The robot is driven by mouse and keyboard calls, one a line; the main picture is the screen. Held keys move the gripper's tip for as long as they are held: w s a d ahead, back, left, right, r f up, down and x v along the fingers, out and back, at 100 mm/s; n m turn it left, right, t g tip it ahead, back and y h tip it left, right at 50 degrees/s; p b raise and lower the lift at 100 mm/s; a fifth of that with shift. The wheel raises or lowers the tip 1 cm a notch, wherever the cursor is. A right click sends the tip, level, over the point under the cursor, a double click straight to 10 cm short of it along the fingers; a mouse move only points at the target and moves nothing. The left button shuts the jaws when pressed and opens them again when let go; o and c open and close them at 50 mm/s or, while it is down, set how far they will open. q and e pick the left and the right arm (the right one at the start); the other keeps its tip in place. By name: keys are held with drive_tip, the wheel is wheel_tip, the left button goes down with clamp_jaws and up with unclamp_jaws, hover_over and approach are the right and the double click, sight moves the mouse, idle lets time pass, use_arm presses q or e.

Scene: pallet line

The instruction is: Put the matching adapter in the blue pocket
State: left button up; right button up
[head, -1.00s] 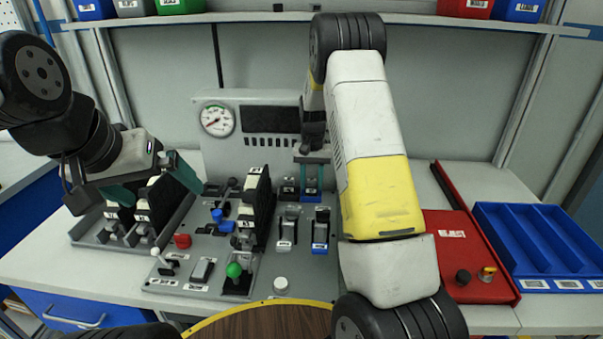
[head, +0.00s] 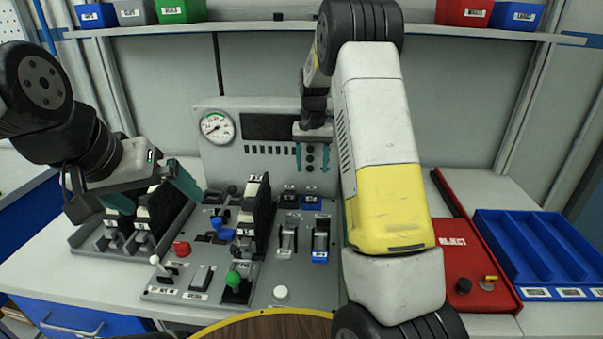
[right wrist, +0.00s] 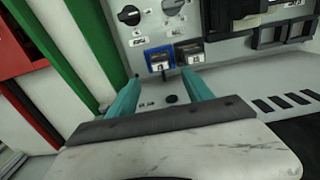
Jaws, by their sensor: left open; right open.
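The blue pocket (head: 312,202) is on the console's back right; it also shows in the right wrist view (right wrist: 158,60), with a dark, pale-labelled block inside its blue surround. I cannot tell whether that block is an adapter. A similar dark pocket (head: 289,199) is beside it. My right gripper (head: 312,168) is open and empty above the blue pocket, fingers apart. Two dark blocks with white labels, apparently adapters (head: 143,220), stand in the grey tray (head: 90,243) at left. My left gripper (head: 152,196) is open over them, partly hiding them.
A tall black labelled rack (head: 257,215) stands mid-console, near a green knob (head: 233,279) and levers. A red reject box (head: 462,262) and a blue divided bin (head: 530,250) lie to the right. A gauge panel (head: 245,165) rises behind.

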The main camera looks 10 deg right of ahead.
drive_tip(key=s+a+r+n+t+y, duration=0.1)
drive_tip(key=s+a+r+t+y, duration=0.15)
drive_tip(key=s+r, duration=1.3)
drive_tip(key=s+a+n+t, duration=0.2)
drive_tip(key=s+t, duration=0.1)
drive_tip(key=s, duration=1.4)
drive_tip(key=shift+s+a+n+t, duration=0.15)
drive_tip(key=shift+s+n+t, duration=0.2)
drive_tip(key=shift+n, duration=0.05)
drive_tip(key=shift+r, duration=0.1)
